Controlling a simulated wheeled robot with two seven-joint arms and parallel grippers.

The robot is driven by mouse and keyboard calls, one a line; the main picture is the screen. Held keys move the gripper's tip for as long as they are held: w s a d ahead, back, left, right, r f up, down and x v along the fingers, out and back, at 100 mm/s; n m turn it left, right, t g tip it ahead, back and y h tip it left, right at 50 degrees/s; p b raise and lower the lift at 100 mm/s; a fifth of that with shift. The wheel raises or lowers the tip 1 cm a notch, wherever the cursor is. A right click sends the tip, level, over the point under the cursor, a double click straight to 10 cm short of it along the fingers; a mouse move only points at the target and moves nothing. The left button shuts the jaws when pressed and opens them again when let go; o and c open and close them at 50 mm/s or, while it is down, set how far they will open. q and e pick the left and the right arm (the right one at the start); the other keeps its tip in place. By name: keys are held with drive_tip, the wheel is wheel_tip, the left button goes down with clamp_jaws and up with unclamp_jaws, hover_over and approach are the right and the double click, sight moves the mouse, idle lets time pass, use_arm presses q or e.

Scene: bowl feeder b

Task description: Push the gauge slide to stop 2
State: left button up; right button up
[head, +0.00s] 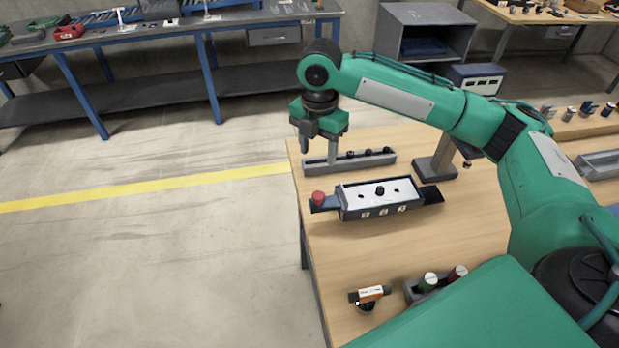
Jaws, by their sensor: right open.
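The gauge (352,211) is a dark-sided box with a pale top on the wooden table, with several small white number labels along its front. A dark slide bar (327,206) sticks out of its left end and carries a red knob (318,198). A dark piece also shows at the right end. A black knob (380,191) stands on the pale top. Which stop the slide is at is too small to tell. My right gripper (318,150) is open and points down, above and behind the red knob, apart from it. My left gripper is out of view.
A grey rail (373,161) with dark pegs lies behind the gauge, close to my right gripper. A grey stand (435,168) is at its right.

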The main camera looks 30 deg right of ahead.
drive_tip(key=p, duration=0.2)
hover_over(319, 195)
wheel_tip(319, 195, down, 6)
drive_tip(key=shift+s+f, duration=0.1)
drive_tip(key=shift+f, duration=0.15)
wheel_tip(319, 195, down, 6)
drive_tip(key=shift+r+p, duration=0.2)
drive_tip(key=shift+p, duration=0.25)
drive_tip(key=shift+f, duration=0.5)
drive_tip(key=shift+a, duration=0.1)
clamp_jaws()
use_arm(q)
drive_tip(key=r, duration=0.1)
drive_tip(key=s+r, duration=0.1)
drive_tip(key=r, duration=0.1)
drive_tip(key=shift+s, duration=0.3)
